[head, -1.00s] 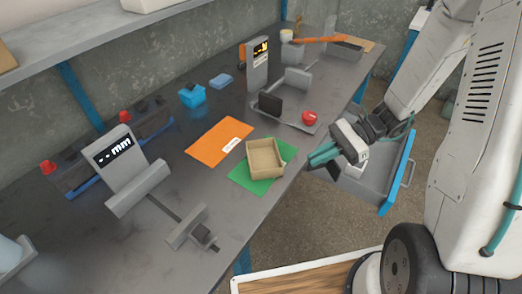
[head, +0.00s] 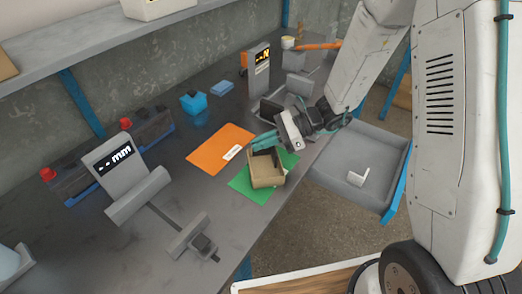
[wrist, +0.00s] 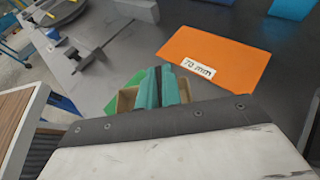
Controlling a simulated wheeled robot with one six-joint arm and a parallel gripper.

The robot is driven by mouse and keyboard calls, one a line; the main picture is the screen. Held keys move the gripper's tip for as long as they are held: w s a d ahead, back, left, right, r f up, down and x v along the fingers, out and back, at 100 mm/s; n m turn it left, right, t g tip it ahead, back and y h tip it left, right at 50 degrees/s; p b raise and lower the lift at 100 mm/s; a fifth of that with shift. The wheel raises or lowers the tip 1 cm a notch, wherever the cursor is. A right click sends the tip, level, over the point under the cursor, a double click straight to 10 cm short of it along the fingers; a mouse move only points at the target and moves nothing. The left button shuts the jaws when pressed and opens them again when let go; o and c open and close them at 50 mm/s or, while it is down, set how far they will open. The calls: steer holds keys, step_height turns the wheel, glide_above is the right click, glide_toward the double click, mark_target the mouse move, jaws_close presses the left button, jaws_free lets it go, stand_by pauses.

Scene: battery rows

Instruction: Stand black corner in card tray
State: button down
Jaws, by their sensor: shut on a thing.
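The card tray (head: 268,181) is a small open tan box on a green sheet (head: 243,184) near the table's front edge. My gripper (head: 264,143) has teal fingers and is over the tray's back side in the head view. It is shut on a thin dark piece, seen between the fingers in the wrist view (wrist: 158,78), which looks like the black corner. The fingers hide most of it, and I cannot tell whether it touches the tray. In the wrist view, parts of the tray (wrist: 126,99) show on both sides of the fingers.
An orange sheet (head: 215,146) marked 70 mm lies beside the green one. A grey gauge (head: 130,175) stands at left and a grey display post (head: 259,70) behind. An open drawer (head: 325,172) holds a white corner piece (head: 358,178). Blue boxes (head: 193,102) stand further back.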

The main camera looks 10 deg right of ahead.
mark_target(261, 154)
steer(key=shift+w+a+f, duration=0.1)
steer(key=shift+a+f, duration=0.1)
steer(key=shift+f, duration=1.6)
steer(key=c, duration=1.6)
jaws_free()
steer(key=shift+f, duration=0.1)
